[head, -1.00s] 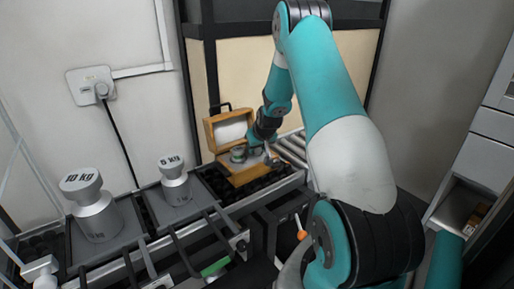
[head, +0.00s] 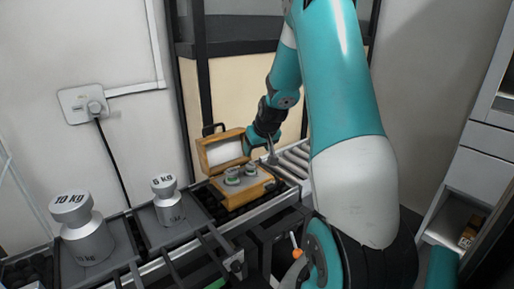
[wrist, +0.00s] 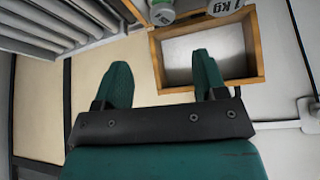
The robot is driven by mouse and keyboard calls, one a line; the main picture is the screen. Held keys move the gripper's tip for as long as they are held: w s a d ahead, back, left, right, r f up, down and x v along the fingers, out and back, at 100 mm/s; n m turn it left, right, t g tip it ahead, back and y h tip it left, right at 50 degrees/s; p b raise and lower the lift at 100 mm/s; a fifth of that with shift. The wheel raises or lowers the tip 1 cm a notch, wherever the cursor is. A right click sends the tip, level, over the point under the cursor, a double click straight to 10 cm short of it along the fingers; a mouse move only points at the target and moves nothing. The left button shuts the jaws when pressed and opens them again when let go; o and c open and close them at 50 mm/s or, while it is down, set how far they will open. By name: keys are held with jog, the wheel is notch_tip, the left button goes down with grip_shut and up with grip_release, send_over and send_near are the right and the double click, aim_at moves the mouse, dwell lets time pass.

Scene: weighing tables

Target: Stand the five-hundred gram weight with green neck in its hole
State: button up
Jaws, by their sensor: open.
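An open wooden box (head: 240,200) stands on the table with two small grey weights upright in it. The right weight (head: 250,170) has a green neck, which also shows at the top of the wrist view (wrist: 162,16). The left weight (head: 232,176) also looks greenish; its top in the wrist view (wrist: 224,7) reads KG. The 500 g mark is not legible. The weights' feet are hidden, so I cannot tell how they sit in their holes. My gripper (wrist: 164,78) is open and empty. In the head view it is behind and right of the weights, apart from them.
The raised box lid (head: 222,150) stands close to my fingers in the wrist view. A roller conveyor (head: 293,162) lies right of the box. Large 10 kg (head: 88,236) and smaller kg (head: 170,205) weights stand on platforms to the left. A wall is behind.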

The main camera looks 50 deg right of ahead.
jog(key=s+a+r+n+y, duration=0.1)
jog(key=a+r+n+y, duration=0.15)
jog(key=a, duration=0.75)
jog(key=s+a+r+n+g+y, duration=0.15)
jog(key=a+r, duration=0.25)
jog(key=a, duration=0.6)
jog(key=s+a+r+n+y, duration=0.1)
jog(key=a+r+n, duration=0.15)
jog(key=a, duration=0.65)
jog(key=s+a+r+n+g+y, duration=0.1)
jog(key=s+a+n+g, duration=0.1)
jog(key=s+a, duration=0.5)
jog(key=s+a+r+n+g, duration=0.2)
jog(key=s+a, duration=0.5)
jog(key=s, duration=0.4)
jog(key=shift+s+a+r+n+y, duration=0.25)
jog(key=shift+s+n+y, duration=0.15)
jog(key=shift+n, duration=0.45)
